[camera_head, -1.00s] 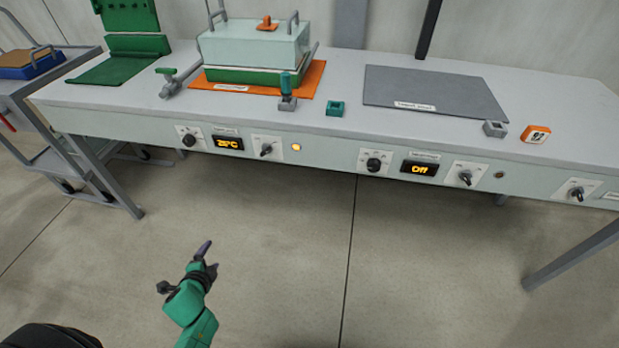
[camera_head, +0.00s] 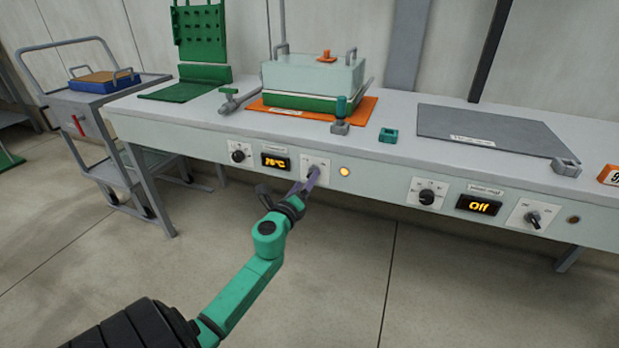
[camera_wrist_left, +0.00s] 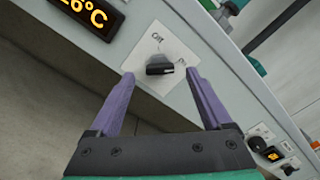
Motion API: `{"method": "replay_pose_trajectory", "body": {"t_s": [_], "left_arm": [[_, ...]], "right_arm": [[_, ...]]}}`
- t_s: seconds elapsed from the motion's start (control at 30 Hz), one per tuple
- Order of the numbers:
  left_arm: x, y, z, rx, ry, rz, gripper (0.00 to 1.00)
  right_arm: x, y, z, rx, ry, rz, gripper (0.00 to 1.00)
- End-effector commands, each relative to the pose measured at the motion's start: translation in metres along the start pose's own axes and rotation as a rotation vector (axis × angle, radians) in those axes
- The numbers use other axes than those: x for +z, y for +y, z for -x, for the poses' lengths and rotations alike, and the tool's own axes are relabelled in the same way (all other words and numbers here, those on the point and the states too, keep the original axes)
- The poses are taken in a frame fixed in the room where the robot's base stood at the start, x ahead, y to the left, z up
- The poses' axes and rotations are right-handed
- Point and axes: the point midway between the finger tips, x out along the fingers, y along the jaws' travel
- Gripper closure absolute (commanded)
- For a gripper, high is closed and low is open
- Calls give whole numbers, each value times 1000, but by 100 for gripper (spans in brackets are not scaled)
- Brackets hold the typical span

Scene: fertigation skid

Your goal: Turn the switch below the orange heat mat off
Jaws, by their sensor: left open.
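The orange heat mat (camera_head: 362,110) lies on the bench with a green-based, pale-lidded box on it. Below it, on the bench front, the black switch knob (camera_wrist_left: 160,66) sits on a white plate marked "Off"; in the head view the plate (camera_head: 322,160) is partly covered by my gripper. The lamp (camera_head: 345,171) beside it glows yellow. The display (camera_head: 275,162) to its left is lit and shows a temperature. My left gripper (camera_wrist_left: 160,75) is open, with one purple fingertip on each side of the knob. My right gripper is not in view.
A dial (camera_head: 239,152) sits left of the display. A trolley (camera_head: 110,95) stands left. The floor in front is clear.

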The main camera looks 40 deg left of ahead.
Motion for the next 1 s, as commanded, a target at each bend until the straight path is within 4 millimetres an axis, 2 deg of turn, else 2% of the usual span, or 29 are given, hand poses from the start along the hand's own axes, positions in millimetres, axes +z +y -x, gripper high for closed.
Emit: {"method": "replay_pose_trajectory", "body": {"t_s": [0.03, 0.17, 0.43, 0.47, 0.6, 0.67, 1.0], "left_arm": [[0, 0, -10, -1, -3, 0, 18], [-1, 0, -26, -1, 0, 0, 18], [-1, 0, -29, 0, 1, 1, 18], [-1, 0, -29, 0, 1, 1, 25], [-1, 0, -29, 0, 1, 1, 79], [-1, 0, -28, 0, 1, 1, 100], [-1, 1, -28, 0, 1, 40, 100]], "right_arm": [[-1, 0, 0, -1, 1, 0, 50], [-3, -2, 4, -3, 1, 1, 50], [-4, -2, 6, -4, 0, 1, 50], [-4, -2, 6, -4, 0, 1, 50], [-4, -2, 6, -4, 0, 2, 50], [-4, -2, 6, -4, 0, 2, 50], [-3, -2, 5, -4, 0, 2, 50]]}}
